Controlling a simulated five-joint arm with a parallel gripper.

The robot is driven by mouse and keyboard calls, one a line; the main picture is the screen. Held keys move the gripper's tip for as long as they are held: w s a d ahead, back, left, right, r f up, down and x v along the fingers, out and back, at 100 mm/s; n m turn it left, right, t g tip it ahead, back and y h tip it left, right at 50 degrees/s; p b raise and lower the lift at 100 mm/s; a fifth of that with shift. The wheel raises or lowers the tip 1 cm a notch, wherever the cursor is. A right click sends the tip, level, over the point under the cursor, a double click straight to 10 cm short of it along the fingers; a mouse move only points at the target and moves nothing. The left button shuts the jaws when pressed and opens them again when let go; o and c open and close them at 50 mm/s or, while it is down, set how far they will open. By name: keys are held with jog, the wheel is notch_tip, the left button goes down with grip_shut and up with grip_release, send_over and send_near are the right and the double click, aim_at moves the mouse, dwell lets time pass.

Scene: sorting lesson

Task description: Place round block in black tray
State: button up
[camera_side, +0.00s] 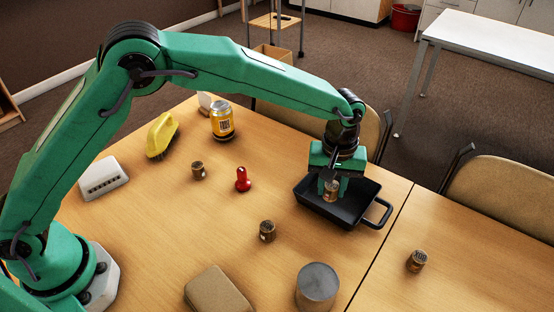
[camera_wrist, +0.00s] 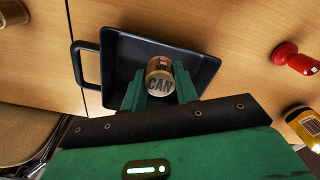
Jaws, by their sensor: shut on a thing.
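The black tray (camera_side: 357,207) lies on the wooden table, its handle at the lower right in the side view. My gripper (camera_side: 330,186) is over the tray, pointing down, its fingers shut on a small brown round block (camera_side: 330,194). The block is inside the tray's outline. I cannot tell whether it touches the tray floor.
Similar small blocks stand at the left (camera_side: 198,171), the front (camera_side: 267,231) and the right (camera_side: 416,261). A red peg-like piece (camera_side: 242,180), a yellow can (camera_side: 222,121), a yellow object (camera_side: 161,135), a grey cylinder (camera_side: 317,287) and a tan block (camera_side: 218,292) are also on the table.

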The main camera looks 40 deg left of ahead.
aim_at(327, 205)
jog(key=shift+w+a+f, duration=0.35)
jog(key=shift+w+f, duration=0.15)
jog(key=shift+w, duration=0.3)
jog(key=shift+f, duration=2)
jog(key=shift+f, duration=0.1)
jog(key=o, duration=0.9)
jog(key=shift+o, duration=0.2)
notch_tip(327, 205, up, 12)
jog(key=shift+r, duration=0.15)
